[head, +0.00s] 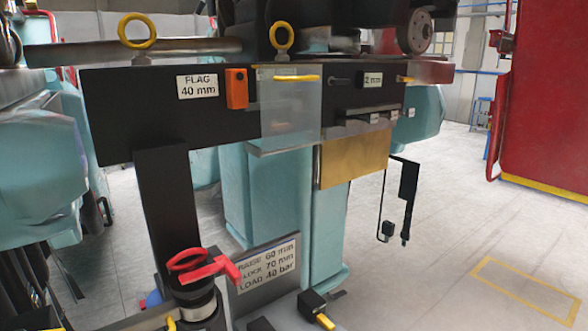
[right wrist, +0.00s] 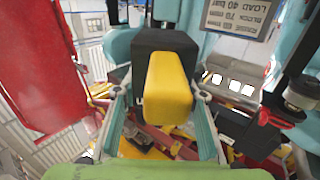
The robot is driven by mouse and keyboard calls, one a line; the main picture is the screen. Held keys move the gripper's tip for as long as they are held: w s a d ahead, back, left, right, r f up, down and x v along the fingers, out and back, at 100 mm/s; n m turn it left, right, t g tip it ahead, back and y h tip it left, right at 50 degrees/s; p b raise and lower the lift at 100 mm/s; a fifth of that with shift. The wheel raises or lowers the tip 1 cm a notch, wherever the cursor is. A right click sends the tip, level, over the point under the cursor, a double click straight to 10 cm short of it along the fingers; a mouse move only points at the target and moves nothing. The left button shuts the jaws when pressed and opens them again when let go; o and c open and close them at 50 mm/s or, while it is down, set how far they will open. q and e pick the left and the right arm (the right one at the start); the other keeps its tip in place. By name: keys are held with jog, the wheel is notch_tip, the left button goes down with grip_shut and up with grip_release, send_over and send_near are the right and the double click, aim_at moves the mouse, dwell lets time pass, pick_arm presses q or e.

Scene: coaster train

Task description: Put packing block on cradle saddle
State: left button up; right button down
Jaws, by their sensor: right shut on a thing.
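The packing block is a black block with a thick yellow grip (right wrist: 168,85), in the middle of the right wrist view. My right gripper (right wrist: 160,112) is shut on it, one finger along each side. What looks like the same block (head: 313,302) shows at the bottom of the head view, to the right of and below the load sign. No hand of mine shows clearly there. I cannot pick out the cradle saddle for sure. A jack-like post with a red handle (head: 205,268) stands left of the block. My left gripper is not in view.
The load sign (head: 266,262) hangs behind the red-handled post; it appears upside down in the right wrist view (right wrist: 240,15). A dark beam with a "FLAG 40 mm" label (head: 197,86) crosses above. A red panel (head: 545,95) stands right. Open floor lies at the lower right.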

jog(key=s, duration=0.2)
jog(key=s+f, duration=0.1)
jog(key=s, duration=0.3)
jog(key=shift+f, duration=0.25)
jog(key=shift+w, duration=0.1)
